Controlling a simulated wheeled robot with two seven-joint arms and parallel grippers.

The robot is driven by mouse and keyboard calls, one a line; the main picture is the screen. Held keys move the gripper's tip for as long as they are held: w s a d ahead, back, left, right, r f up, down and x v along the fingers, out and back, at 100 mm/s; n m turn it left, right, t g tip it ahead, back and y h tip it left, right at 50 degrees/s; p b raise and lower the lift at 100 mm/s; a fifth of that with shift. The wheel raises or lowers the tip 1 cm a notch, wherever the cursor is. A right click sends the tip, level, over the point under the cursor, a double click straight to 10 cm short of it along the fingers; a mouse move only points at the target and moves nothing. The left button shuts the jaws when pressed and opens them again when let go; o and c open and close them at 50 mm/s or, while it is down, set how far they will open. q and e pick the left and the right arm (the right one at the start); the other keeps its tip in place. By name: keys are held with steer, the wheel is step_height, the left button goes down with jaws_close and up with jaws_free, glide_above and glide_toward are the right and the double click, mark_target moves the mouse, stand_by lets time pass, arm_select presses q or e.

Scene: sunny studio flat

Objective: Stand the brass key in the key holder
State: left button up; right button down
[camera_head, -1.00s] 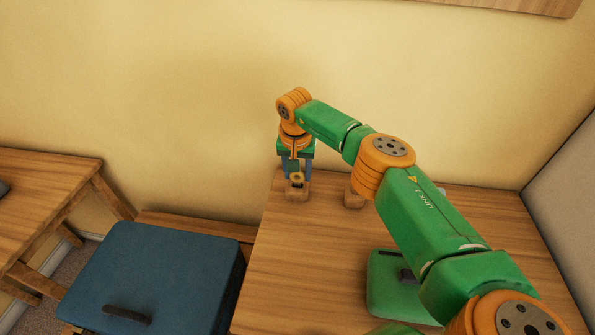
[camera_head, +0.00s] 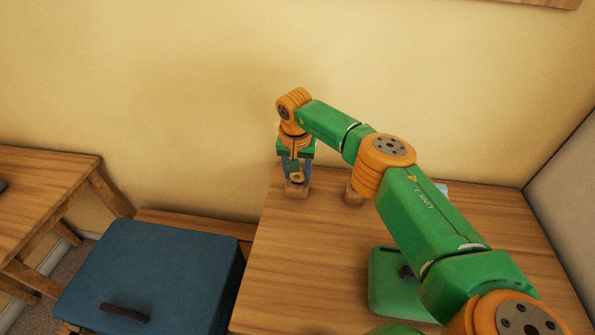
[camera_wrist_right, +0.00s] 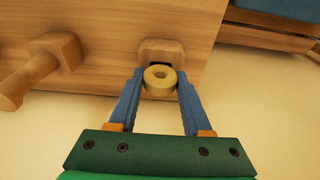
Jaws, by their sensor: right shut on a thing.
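The brass key shows as a ring-shaped bow (camera_wrist_right: 160,82) between the blue fingers in the right wrist view, and as a small yellowish ring (camera_head: 297,179) in the head view. My right gripper (camera_wrist_right: 160,88) is shut on it and points down. The key holder, a small wooden block (camera_head: 297,191), stands near the far left corner of the table, right at the key. In the wrist view the holder (camera_wrist_right: 175,45) has a dark opening just beyond the bow. The key's shank is hidden, so I cannot tell how deep it sits. My left gripper is not in view.
A wooden piece with a round peg (camera_wrist_right: 38,70) stands beside the holder; my arm partly covers it in the head view (camera_head: 354,196). A green box (camera_head: 385,285) sits nearer on the wooden table (camera_head: 300,270). A blue lidded piece (camera_head: 150,270) stands left of the table. The wall is close behind.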

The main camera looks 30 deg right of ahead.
stand_by(0.4)
steer(key=shift+f, duration=0.2)
steer(key=shift+f+b, duration=0.15)
steer(key=shift+b, duration=0.3)
steer(key=shift+s, duration=0.1)
stand_by(0.3)
steer(key=shift+c, duration=1.3)
jaws_free()
steer(key=shift+w, duration=0.2)
steer(key=shift+o, duration=1.3)
